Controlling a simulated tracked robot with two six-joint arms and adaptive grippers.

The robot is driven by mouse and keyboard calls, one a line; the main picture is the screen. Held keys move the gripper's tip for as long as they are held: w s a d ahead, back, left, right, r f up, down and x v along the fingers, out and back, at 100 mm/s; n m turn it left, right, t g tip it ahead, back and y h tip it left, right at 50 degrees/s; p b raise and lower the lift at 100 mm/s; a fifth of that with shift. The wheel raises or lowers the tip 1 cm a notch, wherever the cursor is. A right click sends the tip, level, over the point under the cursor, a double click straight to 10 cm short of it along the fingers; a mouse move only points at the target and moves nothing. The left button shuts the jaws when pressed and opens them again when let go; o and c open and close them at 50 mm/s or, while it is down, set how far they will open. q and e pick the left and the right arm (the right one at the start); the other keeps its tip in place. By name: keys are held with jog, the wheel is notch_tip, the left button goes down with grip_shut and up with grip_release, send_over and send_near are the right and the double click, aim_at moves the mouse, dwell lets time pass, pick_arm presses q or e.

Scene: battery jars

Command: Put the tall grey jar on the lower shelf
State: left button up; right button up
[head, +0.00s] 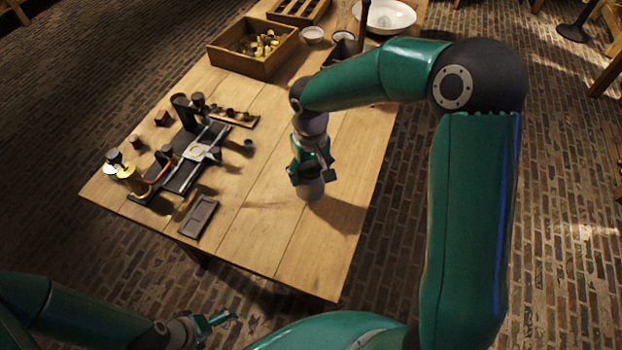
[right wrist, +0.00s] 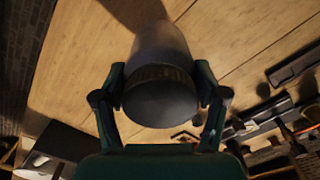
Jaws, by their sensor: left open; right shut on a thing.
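The tall grey jar (head: 312,190) is under my right gripper (head: 310,174) over the middle of the wooden table. In the right wrist view the jar (right wrist: 160,60) has a dark round end facing the camera, and the right gripper (right wrist: 160,95) is shut on it with one finger on each side. I cannot tell whether its base touches the table. My left gripper (head: 222,322) is open and empty, low in front of the table. I cannot make out the lower shelf in either view.
A dark apparatus (head: 178,170) stands on the table's left side, with a small dark tray (head: 198,216) near the front edge. A wooden box (head: 252,50) of brass pieces and a white basin (head: 385,16) are at the back. The table's front right (head: 310,255) is clear.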

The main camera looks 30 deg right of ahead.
jog(key=shift+f, duration=2.1)
jog(key=o, duration=1.4)
jog(key=shift+f, duration=0.1)
jog(key=shift+o, duration=0.2)
